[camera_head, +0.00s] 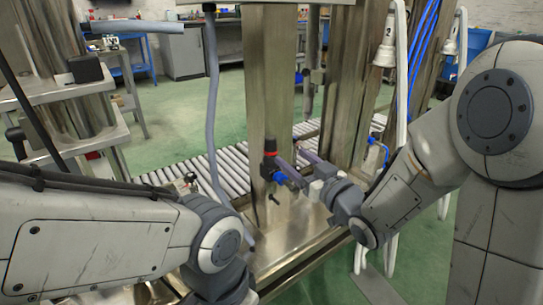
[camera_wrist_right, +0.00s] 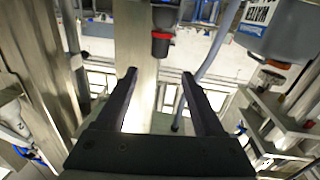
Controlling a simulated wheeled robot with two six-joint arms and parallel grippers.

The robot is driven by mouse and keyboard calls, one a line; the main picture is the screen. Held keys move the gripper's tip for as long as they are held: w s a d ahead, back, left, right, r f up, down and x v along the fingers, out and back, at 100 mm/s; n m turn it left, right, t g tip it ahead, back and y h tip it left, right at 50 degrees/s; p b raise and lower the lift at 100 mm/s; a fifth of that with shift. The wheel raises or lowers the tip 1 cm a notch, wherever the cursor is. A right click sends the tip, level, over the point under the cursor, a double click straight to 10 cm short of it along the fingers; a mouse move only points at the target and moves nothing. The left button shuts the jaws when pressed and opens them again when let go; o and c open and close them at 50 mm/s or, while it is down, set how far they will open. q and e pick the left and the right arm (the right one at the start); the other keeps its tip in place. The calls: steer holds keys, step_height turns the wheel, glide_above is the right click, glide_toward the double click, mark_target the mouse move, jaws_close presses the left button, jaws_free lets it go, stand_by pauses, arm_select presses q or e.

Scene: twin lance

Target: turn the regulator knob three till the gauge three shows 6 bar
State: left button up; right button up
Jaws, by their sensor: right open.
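A black regulator knob (camera_head: 270,145) with a red ring below it stands upright on a unit with blue parts (camera_head: 279,178), in front of a steel post. In the right wrist view, which is upside down, the knob (camera_wrist_right: 160,47) shows beyond the fingertips, roughly centred between them. My right gripper (camera_head: 290,158) is open beside the knob, on its right; nothing is between its fingers (camera_wrist_right: 158,74). No number on the knob is readable, and I cannot make out a gauge face or reading. My left arm comes in at lower left; its gripper is not visible.
A steel post (camera_head: 268,75) rises behind the knob. A grey hose (camera_head: 213,90) hangs to its left. A roller conveyor (camera_head: 235,163) runs behind, and a steel tray (camera_head: 285,240) lies below. White hanging fittings (camera_head: 385,45) are at the right, one marked 2.

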mark_target(273, 141)
steer(key=b+x, duration=0.2)
steer(key=x, duration=0.8)
steer(key=shift+w+r, duration=0.1)
jaws_close()
